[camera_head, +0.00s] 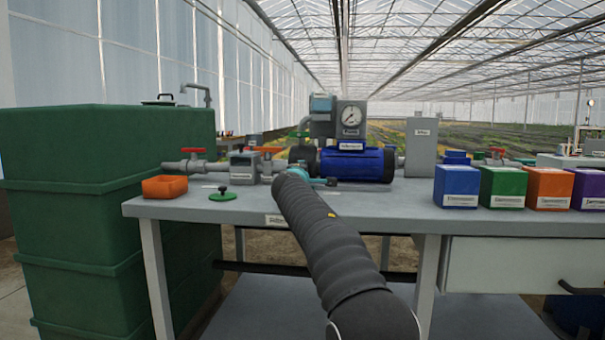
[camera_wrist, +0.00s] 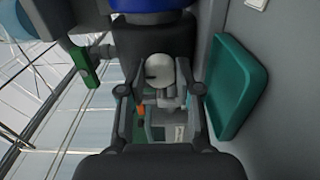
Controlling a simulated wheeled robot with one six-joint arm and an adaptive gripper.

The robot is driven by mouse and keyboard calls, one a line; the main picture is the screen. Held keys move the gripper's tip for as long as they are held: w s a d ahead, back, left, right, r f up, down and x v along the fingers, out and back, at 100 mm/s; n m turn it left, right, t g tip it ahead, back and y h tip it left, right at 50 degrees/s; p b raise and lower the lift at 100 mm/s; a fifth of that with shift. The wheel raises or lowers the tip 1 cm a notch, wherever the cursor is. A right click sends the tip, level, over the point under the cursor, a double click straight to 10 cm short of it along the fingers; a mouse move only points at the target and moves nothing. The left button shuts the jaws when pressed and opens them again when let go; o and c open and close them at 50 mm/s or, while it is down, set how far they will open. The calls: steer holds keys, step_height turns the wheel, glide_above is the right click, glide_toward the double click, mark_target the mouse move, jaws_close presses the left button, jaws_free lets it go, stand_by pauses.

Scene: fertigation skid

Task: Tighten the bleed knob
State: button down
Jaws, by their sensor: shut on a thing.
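In the wrist view my gripper (camera_wrist: 162,95) has a finger on each side of a pale grey round knob (camera_wrist: 160,68) with a dark notch, which I take to be the bleed knob. The fingers are closed on it. The fingertip contact is small and partly in shadow. In the head view my dark sleeved arm reaches over the bench to the pipework left of the blue pump (camera_head: 355,164). The arm hides the knob and most of the gripper there.
A green handle (camera_wrist: 83,68) stands on the other side. A green tank (camera_head: 100,150) stands at left.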

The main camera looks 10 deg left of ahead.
steer(key=c, duration=0.8)
jaws_free()
steer(key=shift+s, duration=0.1)
steer(key=shift+s+a, duration=0.15)
steer(key=shift+s, duration=5.75)
